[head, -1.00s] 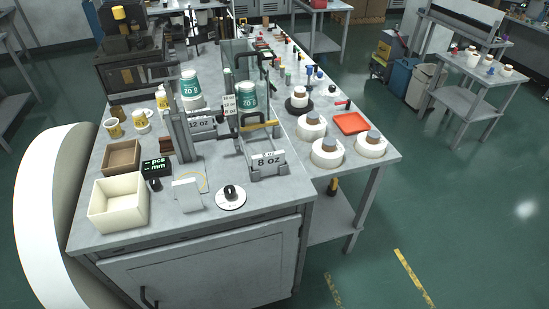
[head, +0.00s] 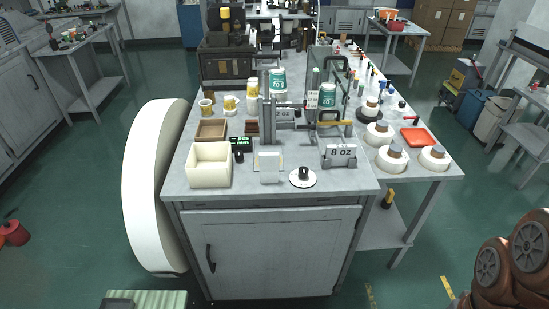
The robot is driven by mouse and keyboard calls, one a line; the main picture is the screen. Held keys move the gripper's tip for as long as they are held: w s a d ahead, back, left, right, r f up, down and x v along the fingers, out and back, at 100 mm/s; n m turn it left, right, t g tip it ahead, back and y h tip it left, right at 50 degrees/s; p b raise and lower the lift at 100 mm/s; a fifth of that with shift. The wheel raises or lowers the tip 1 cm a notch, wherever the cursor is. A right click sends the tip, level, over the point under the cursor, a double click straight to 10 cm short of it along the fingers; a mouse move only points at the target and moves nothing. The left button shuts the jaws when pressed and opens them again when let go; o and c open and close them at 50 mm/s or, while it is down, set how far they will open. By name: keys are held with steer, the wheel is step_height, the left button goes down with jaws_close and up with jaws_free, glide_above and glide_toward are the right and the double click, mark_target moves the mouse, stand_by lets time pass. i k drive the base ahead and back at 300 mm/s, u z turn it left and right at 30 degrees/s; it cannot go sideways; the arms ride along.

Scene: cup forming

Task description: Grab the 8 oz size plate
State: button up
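The 8 oz plate (head: 341,156) is a grey metal piece with a white "8 oz" label. It stands upright near the front right of the grey workbench (head: 330,184), its label facing me. A similar piece labelled "12 oz" (head: 285,114) is farther back and to the left, partly hidden by upright metal bars. My gripper does not show in the head view.
A cream box (head: 209,176), a brown box (head: 211,130), a small digital display and a white disc with a black knob (head: 303,177) share the bench. White rolls (head: 392,158) and a red tray (head: 418,137) are at right. Dark wheels (head: 529,247) are lower right.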

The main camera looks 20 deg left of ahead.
mark_target(340, 154)
steer(key=u, duration=1.4)
steer(key=i, duration=1)
